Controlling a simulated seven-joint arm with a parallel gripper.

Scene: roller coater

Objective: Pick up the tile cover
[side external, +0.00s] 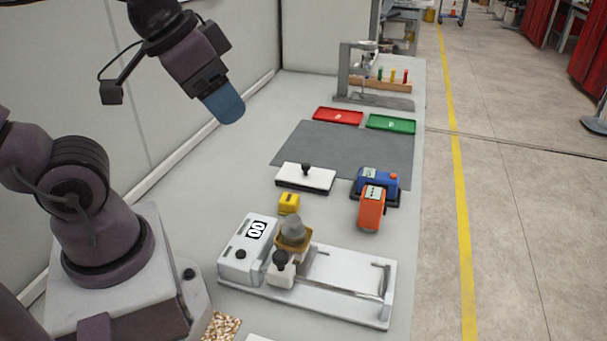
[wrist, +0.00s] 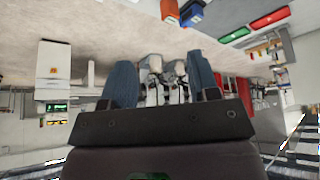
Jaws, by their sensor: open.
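The tile cover appears to be the white flat rectangular plate (side external: 306,178) with a black knob on top, lying on a dark base on the table in the side view. I do not make it out in the wrist view. My gripper (side external: 226,112) is raised high at the upper left of the side view, well apart from the plate. In the wrist view my gripper (wrist: 160,72) shows two blue fingers spread apart with nothing held between them.
A grey mat (side external: 345,150) lies behind the plate, with a red tray (side external: 338,116) and a green tray (side external: 391,124) beyond. Blue (side external: 376,183) and orange (side external: 371,209) devices stand right. A yellow block (side external: 289,204) and white coater machine (side external: 340,285) are in front.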

